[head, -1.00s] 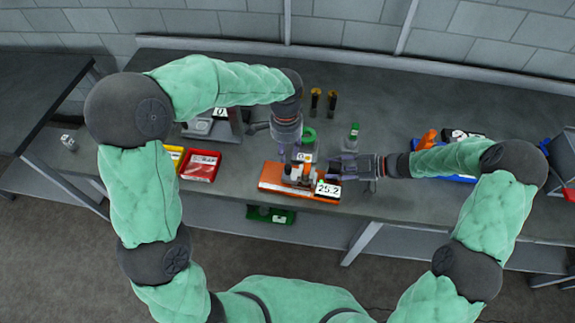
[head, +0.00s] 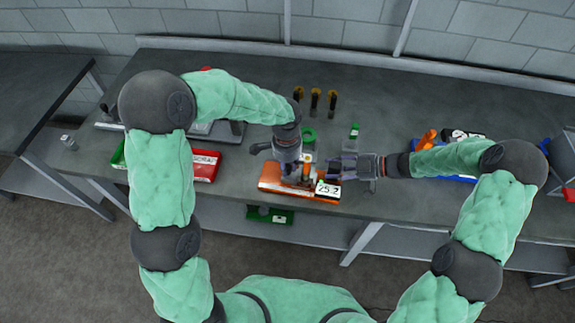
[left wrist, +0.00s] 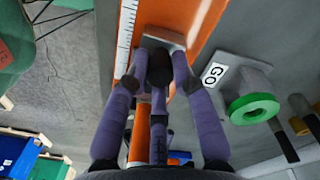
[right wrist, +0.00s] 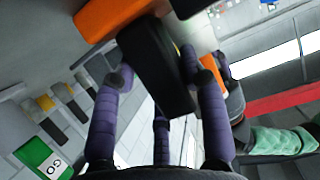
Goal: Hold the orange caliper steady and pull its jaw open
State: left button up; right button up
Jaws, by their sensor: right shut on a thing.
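The orange caliper (head: 268,187) lies near the table's front edge in the head view, with a white display (head: 328,189) reading 25.2 at its right end. My left gripper (head: 294,174) points down over its middle. In the left wrist view, its fingers (left wrist: 158,82) are apart above the orange body (left wrist: 205,12), close to a grey block (left wrist: 162,38) on it; contact is unclear. My right gripper (head: 337,169) comes in from the right, above the display end. In the right wrist view, its fingers (right wrist: 158,78) are shut on a black block (right wrist: 152,62) beside an orange part.
A red bin (head: 205,166) stands left of the caliper. A green ring (head: 308,134) and several dark and amber posts (head: 315,98) stand behind it. A green-capped item (head: 354,132) is behind my right gripper. A blue tray (head: 460,179) lies to the right.

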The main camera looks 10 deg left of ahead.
pick_arm(q)
jog(key=shift+a, duration=1.3)
grip_shut()
jog(key=o, duration=0.6)
grip_release()
jog(key=shift+o, duration=0.2)
notch_tip(320, 180, up, 12)
jog(key=shift+w, duration=0.15)
jog(key=shift+a, duration=0.1)
pick_arm(e)
jog(key=o, duration=1.3)
jog(key=shift+o, duration=0.2)
